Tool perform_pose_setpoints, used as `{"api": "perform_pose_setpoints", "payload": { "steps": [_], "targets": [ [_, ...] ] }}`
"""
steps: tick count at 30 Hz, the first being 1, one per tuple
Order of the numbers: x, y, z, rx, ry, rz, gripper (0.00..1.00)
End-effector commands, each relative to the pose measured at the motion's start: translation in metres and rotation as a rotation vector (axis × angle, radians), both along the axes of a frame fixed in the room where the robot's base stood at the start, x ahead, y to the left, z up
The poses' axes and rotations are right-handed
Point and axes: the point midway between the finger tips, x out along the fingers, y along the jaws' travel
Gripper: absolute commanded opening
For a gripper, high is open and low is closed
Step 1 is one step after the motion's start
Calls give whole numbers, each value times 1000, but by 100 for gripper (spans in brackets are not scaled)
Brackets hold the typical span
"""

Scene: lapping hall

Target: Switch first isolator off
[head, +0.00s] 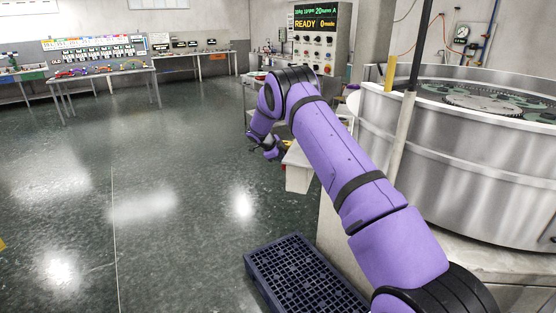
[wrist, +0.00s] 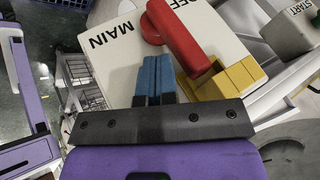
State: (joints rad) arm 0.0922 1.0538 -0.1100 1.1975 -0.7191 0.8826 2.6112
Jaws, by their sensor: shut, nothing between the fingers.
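In the wrist view an isolator with a red handle (wrist: 180,38) sits on a white plate (wrist: 118,48) lettered MAIN and OFF. The lettering appears upside down. A yellow block (wrist: 228,82) lies beside the handle's lower right end. My gripper (wrist: 154,62) has its blue fingers together and empty, over the white plate just left of the red handle. I cannot tell whether they touch it. In the head view my gripper (head: 272,152) is small and partly hidden by my arm, close to a white box (head: 298,172) on the machine's left side.
A grey block (wrist: 288,33) lettered START is right of the isolator. A large round steel machine (head: 470,165) fills the right. A dark blue pallet (head: 300,275) lies on the floor at its foot. A control cabinet (head: 318,40) stands behind. Floor at left is open.

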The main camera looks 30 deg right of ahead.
Motion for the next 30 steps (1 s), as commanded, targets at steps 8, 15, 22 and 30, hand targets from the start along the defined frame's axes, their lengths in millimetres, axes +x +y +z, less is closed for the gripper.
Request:
{"api": "perform_pose_setpoints", "payload": {
  "steps": [8,15,22,30],
  "targets": [
    [3,-4,0,0,2,0,0],
    [4,-5,0,5,6,-2,0],
    [9,-11,4,67,65,-6,0],
    [10,-12,4,100,92,0,0]
  ]
}}
